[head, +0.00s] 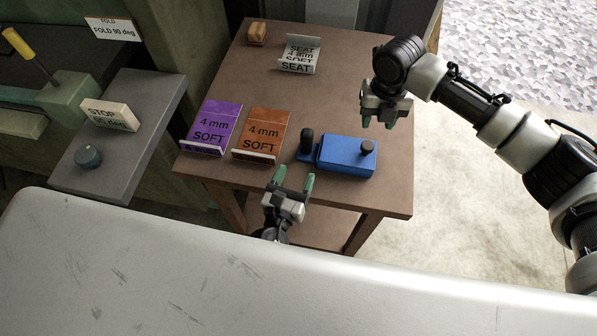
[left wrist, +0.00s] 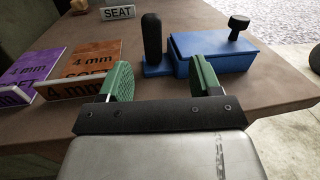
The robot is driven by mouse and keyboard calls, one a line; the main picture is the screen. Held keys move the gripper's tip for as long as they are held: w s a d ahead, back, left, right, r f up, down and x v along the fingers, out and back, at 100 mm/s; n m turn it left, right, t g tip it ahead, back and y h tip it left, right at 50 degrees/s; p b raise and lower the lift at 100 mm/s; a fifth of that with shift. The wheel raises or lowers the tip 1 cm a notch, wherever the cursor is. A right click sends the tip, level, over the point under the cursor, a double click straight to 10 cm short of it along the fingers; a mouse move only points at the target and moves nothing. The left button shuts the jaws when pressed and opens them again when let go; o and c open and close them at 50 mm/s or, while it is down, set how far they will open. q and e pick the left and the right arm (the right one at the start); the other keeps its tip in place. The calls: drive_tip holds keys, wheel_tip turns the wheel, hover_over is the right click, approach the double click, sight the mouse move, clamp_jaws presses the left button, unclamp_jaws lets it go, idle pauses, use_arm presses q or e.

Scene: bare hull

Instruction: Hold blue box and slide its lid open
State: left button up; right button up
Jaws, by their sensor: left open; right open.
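The blue box (head: 340,156) sits near the front right of the brown table, with a black knob (head: 367,147) on its lid at the right and a black upright handle (head: 307,141) at its left end. In the left wrist view the box (left wrist: 215,52), its knob (left wrist: 239,24) and its handle (left wrist: 152,38) lie beyond my fingers. The lid looks shut. My left gripper (head: 292,181) is open and empty at the table's front edge, just in front of the handle; its fingers also show in the left wrist view (left wrist: 162,80). My right gripper (head: 386,116) is open and empty, above and behind the box's right end.
Purple (head: 216,126) and orange (head: 262,132) "4 mm SOFT" cards stand left of the box on the table (head: 335,95). A "SEAT" holder (head: 299,55) and a small tan block (head: 257,33) are at the back. The table's middle is clear.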

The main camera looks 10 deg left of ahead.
sight(306, 142)
use_arm(q)
drive_tip(key=y, duration=0.1)
drive_tip(key=w+n+y, duration=0.1)
drive_tip(key=shift+w+d+y, duration=0.3)
drive_tip(key=shift+y, duration=0.1)
drive_tip(key=w, duration=1)
drive_tip(key=shift+w+f, duration=0.1)
drive_tip(key=shift+w, duration=0.2)
